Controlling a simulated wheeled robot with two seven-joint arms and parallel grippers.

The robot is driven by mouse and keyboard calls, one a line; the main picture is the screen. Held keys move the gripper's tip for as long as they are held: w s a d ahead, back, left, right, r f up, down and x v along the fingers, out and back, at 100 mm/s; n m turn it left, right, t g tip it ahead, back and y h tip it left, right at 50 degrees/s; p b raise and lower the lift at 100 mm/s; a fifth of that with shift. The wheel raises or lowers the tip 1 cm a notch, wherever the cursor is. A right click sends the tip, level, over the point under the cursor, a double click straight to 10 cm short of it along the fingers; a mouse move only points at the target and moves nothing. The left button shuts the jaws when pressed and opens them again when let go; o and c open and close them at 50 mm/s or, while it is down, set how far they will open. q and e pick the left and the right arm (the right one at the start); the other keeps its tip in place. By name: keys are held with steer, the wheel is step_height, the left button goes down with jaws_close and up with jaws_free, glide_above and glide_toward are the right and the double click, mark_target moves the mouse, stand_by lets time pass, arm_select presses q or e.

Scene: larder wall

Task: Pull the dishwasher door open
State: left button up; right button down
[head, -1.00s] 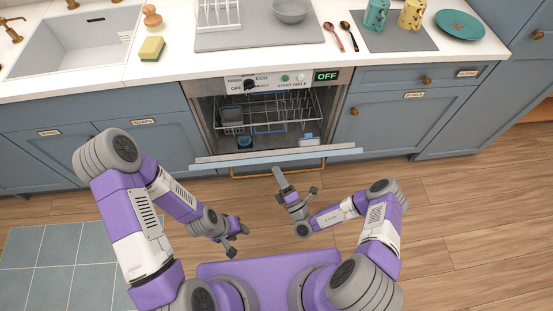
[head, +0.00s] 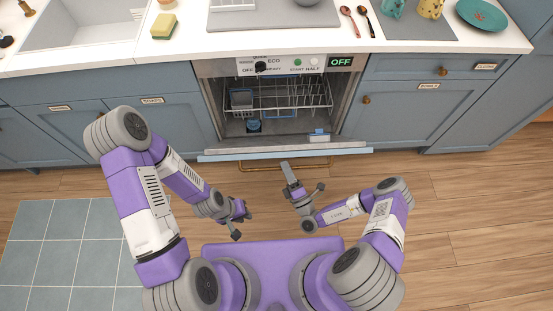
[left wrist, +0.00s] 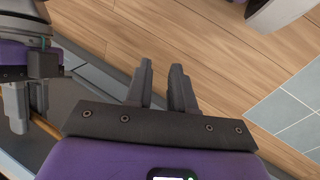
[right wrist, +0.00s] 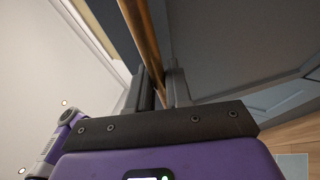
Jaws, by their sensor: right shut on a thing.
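The dishwasher door (head: 225,154) is partly open, tilted out toward me, with its top edge well clear of the cabinet front. Its brass bar handle (head: 247,167) shows just below that edge in the head view. My right gripper (head: 288,170) is at the handle. In the right wrist view, the bar (right wrist: 142,38) runs down between the fingers, which are shut on it. My left gripper (head: 242,219) hangs in free air, back from the door. In the left wrist view its fingers (left wrist: 161,80) stand apart with nothing between them.
The control panel (head: 285,65) reads OFF. Blue cabinets flank the opening. The wooden floor (head: 480,215) is clear at right; a tiled patch (head: 70,245) lies at left.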

arm_select(q)
steer(key=shift+c, duration=1.2)
steer(key=shift+w+a, duration=0.3)
steer(key=shift+w, duration=0.05)
jaws_close()
steer(key=w+a+r+m+y, duration=0.1)
steer(key=w+a+r+m, duration=0.4)
steer(key=w+a+m, duration=0.35)
steer(key=w+a+r+m+y, duration=0.2)
steer(key=w+a+r+m, duration=0.3)
steer(key=w+a, duration=0.55)
steer(key=w+d+r+m+g+h, duration=0.1)
steer(key=w+d+r+m+g, duration=0.1)
steer(key=w+d+r+m, duration=0.45)
steer(key=w+d+r+m+g+h, duration=0.1)
steer(key=w+d+r+g, duration=0.15)
steer(key=d+r, duration=0.7)
steer(key=shift+h, duration=0.3)
steer(key=x, duration=0.8)
steer(key=s+x, duration=0.1)
steer(key=x, duration=0.3)
steer(key=shift+s+a, duration=0.2)
steer(key=shift+s+f, duration=0.45)
steer(key=shift+s, duration=0.15)
